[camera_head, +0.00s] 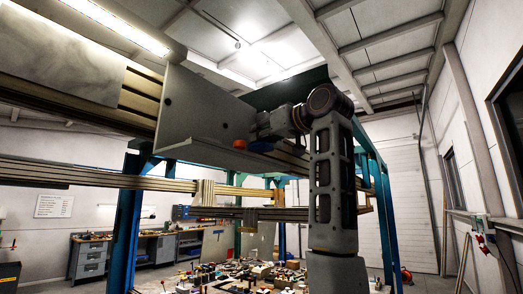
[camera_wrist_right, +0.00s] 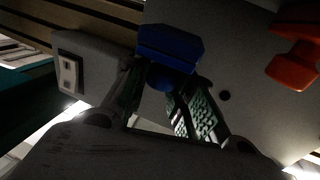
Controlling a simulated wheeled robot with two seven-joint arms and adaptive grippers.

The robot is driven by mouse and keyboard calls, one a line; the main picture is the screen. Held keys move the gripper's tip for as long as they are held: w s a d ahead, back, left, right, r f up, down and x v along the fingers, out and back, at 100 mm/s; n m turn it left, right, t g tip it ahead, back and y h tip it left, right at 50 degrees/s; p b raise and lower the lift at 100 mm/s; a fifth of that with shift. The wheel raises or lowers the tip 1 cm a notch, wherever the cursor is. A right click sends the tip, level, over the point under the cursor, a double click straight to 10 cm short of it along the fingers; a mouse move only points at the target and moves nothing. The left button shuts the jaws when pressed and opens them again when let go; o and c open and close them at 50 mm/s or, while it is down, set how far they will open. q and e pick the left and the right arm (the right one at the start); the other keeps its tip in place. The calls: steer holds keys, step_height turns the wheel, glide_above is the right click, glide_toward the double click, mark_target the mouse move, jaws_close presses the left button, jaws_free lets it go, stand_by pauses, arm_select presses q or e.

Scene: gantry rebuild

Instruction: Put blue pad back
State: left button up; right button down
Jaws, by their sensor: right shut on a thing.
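The blue pad (camera_head: 262,146) shows as a small blue piece low by my right gripper (camera_head: 264,134), beside the large grey plate on the gantry beam. In the right wrist view the blue pad (camera_wrist_right: 170,44) is at the fingertips, and my right gripper (camera_wrist_right: 163,88) is shut on its narrow rounded end. The pad lies in front of the grey plate; whether it touches the plate I cannot tell. My left gripper is in neither view.
An orange pad (camera_head: 240,144) sits at the grey plate's (camera_head: 205,112) lower edge; it also shows in the wrist view (camera_wrist_right: 296,62). A blue gantry post (camera_head: 126,220) and long beams (camera_head: 90,174) stand around. A cluttered surface (camera_head: 250,278) lies below.

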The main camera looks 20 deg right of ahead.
mark_target(268, 147)
steer(key=shift+f, duration=0.2)
stand_by(0.3)
steer(key=shift+f, duration=1.9)
steer(key=shift+f, duration=0.2)
steer(key=c, duration=1.2)
jaws_free()
steer(key=shift+r, duration=0.15)
